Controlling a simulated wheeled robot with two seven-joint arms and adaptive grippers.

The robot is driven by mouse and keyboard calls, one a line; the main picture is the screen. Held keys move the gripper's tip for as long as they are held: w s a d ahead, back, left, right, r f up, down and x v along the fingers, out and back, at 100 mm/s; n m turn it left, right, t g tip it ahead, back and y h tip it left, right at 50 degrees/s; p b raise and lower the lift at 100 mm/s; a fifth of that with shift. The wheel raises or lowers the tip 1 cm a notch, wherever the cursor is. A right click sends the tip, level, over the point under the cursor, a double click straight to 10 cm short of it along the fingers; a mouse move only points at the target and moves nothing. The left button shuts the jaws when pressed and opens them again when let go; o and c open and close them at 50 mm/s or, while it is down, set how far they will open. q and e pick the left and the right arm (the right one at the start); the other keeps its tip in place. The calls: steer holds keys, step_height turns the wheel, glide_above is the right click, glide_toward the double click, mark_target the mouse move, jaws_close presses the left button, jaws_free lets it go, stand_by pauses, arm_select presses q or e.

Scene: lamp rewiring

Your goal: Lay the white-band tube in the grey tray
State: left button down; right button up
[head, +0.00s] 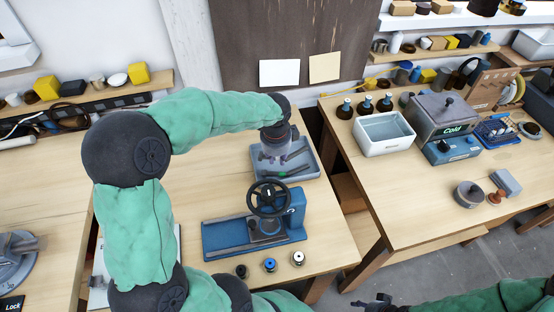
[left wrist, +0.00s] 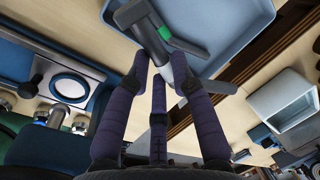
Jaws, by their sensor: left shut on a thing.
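The grey tray (head: 312,166) lies at the back right of the left table. My left gripper (head: 270,157) is over it, pointing down. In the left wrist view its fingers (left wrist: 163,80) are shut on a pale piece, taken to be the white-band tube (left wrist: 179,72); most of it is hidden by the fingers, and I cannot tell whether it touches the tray. A dark tube with a green band (left wrist: 165,34) lies in the tray close by. My right gripper (head: 378,300) is low at the bottom edge, far from the tray; its jaws are too small to read.
A blue press with a black handwheel (head: 268,198) stands just in front of the tray. Several small round pieces stand near the table's front edge, one with a white top (head: 298,258). A white bin (head: 384,134) is on the right table, across a gap.

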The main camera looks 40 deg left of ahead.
arm_select(q)
steer(key=b, duration=0.2)
glide_above(276, 163)
step_height(276, 163, down, 7)
steer(key=shift+s+d+r, duration=0.1)
steer(key=shift+r, duration=0.05)
steer(key=shift+f+b, duration=0.55)
steer(key=shift+f, duration=1.2)
steer(key=shift+f, duration=0.2)
steer(key=c, duration=1.1)
jaws_free()
steer(key=shift+r, duration=0.45)
steer(key=r+p, duration=0.1)
steer(key=r, duration=0.2)
steer(key=s+r+p, duration=0.1)
steer(key=r, duration=0.3)
steer(key=d+r+p, duration=0.1)
steer(key=r, duration=0.3)
steer(key=shift+s+r, duration=0.1)
steer(key=shift+s, duration=0.3)
